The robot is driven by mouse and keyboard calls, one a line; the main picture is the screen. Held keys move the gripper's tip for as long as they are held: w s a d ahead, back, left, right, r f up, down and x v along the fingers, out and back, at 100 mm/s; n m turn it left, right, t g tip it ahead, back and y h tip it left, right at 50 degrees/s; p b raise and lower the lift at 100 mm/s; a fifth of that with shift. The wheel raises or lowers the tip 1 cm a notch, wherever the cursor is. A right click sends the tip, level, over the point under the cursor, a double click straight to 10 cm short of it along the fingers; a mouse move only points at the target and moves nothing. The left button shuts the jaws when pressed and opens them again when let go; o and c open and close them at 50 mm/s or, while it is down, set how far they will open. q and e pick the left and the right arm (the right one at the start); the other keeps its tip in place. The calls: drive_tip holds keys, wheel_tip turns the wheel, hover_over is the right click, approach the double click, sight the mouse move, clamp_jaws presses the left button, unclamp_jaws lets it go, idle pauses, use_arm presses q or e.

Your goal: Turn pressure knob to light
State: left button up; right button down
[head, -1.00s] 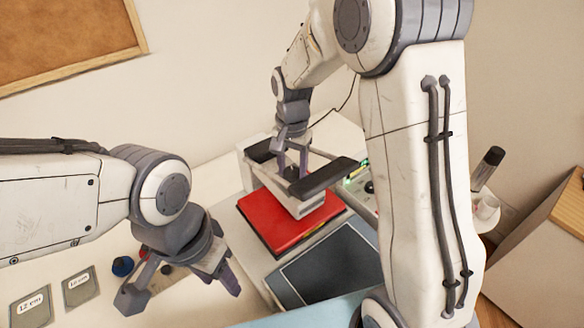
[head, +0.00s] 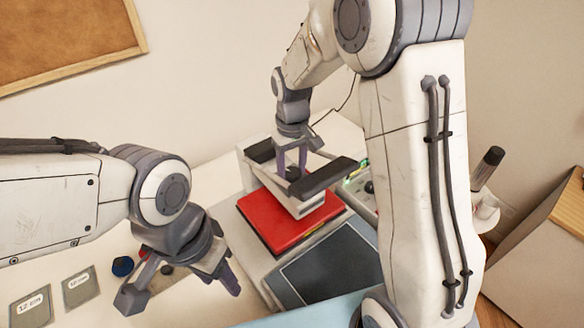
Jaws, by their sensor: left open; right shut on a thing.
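A press machine with a white frame, dark arm (head: 328,176) and red pad (head: 270,230) stands on the table at the centre. My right gripper (head: 291,172) points down at the top of the press head, its fingers shut on a small dark knob (head: 293,173) there, which they partly hide. My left gripper (head: 180,296) is open and empty above the table, left of the press and apart from it.
A dark flat panel (head: 328,264) lies in front of the red pad. A control box (head: 358,186) with a green light is right of the press, partly hidden by my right arm.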

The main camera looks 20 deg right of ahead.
drive_tip(key=n, duration=0.4)
drive_tip(key=shift+w+n, duration=0.1)
drive_tip(key=shift+n, duration=0.2)
drive_tip(key=n, duration=0.5)
drive_tip(key=shift+a+n, duration=0.1)
drive_tip(key=shift+n, duration=0.2)
drive_tip(key=n, duration=0.9)
drive_tip(key=shift+n, duration=0.3)
drive_tip(key=shift+c, duration=1.1)
unclamp_jaws()
